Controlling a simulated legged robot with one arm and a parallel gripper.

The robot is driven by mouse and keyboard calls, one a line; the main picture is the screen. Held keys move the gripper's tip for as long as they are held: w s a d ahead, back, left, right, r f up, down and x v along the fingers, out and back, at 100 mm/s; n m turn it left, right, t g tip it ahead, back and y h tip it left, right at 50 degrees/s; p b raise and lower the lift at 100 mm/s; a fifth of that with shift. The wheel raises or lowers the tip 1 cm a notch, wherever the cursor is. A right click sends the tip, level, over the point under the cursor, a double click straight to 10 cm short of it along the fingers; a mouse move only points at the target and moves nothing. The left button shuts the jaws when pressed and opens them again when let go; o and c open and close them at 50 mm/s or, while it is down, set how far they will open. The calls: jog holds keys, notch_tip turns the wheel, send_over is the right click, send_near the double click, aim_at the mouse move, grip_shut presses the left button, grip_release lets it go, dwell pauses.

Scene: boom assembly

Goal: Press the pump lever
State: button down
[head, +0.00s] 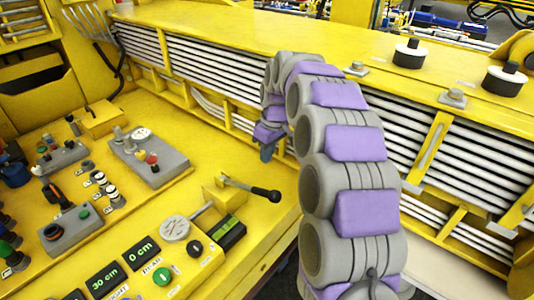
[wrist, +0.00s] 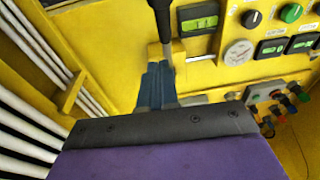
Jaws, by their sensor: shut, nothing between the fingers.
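The pump lever (head: 250,189) is a thin rod with a black knob end, coming out of a yellow block on the yellow console in the head view. It sticks out to the right, tilted slightly down. In the wrist view the lever (wrist: 160,22) runs from the top edge down towards the fingertips. My gripper (head: 267,154) hangs behind and above the lever's knob in the head view, its blue fingers pointing down. In the wrist view my gripper (wrist: 158,70) is shut and empty, its tips overlapping the lever's lower rod. I cannot tell whether they touch.
A round gauge (head: 175,228) and green displays (head: 104,279) lie left of and below the lever. Grey switch boxes (head: 147,158) stand on the console further left. A yellow beam with white pipes (head: 215,68) runs behind my gripper and arm.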

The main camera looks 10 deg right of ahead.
jog(key=f, duration=0.5)
jog(key=f+b, duration=0.1)
jog(key=f, duration=0.2)
jog(key=shift+s+a+f, duration=0.3)
jog(key=shift+a, duration=0.05)
jog(key=shift+s+f, duration=0.3)
jog(key=shift+f, duration=0.4)
